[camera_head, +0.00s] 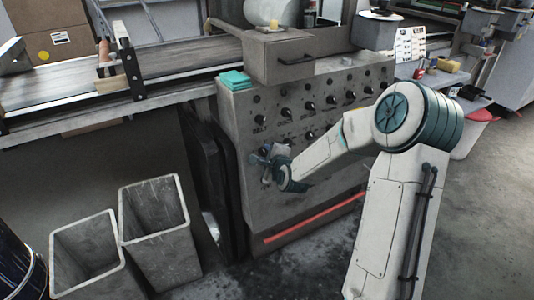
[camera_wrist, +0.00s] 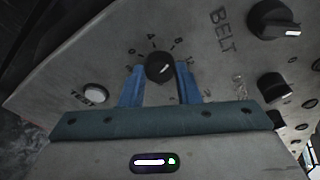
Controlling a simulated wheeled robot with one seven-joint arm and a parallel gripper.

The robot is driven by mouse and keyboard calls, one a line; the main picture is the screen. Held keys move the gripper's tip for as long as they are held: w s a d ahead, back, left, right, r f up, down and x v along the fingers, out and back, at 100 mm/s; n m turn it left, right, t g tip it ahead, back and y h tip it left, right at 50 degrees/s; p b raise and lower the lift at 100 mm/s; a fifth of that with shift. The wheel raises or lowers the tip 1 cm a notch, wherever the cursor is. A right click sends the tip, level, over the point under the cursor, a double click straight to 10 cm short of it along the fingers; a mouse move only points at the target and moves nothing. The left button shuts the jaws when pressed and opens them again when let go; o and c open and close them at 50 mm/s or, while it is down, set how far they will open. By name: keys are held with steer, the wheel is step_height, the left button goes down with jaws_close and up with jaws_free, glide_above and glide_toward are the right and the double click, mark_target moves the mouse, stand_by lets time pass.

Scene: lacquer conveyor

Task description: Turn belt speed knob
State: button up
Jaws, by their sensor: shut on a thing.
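A black round dial knob (camera_wrist: 159,67) with a light pointer line and a ring of numbers sits on the grey control panel (camera_head: 238,190). My gripper (camera_wrist: 160,71) has its two blue fingers on either side of this knob, shut on it. In the head view my gripper (camera_head: 262,155) is at the left part of the panel, below the knob rows, and it hides the held knob there. The word BELT is printed right of the held knob in the wrist view, near another black knob (camera_wrist: 274,19).
A pale round TEST button (camera_wrist: 96,93) is left of the fingers, and more knobs are to the right. A red bar (camera_head: 312,218) runs low across the panel. Two grey bins (camera_head: 160,235) stand on the floor at left. The conveyor (camera_head: 60,88) is at upper left.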

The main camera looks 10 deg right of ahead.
steer(key=o, duration=1)
steer(key=shift+p+v, duration=1.25)
steer(key=shift+v, duration=5.7)
steer(key=shift+w, duration=0.1)
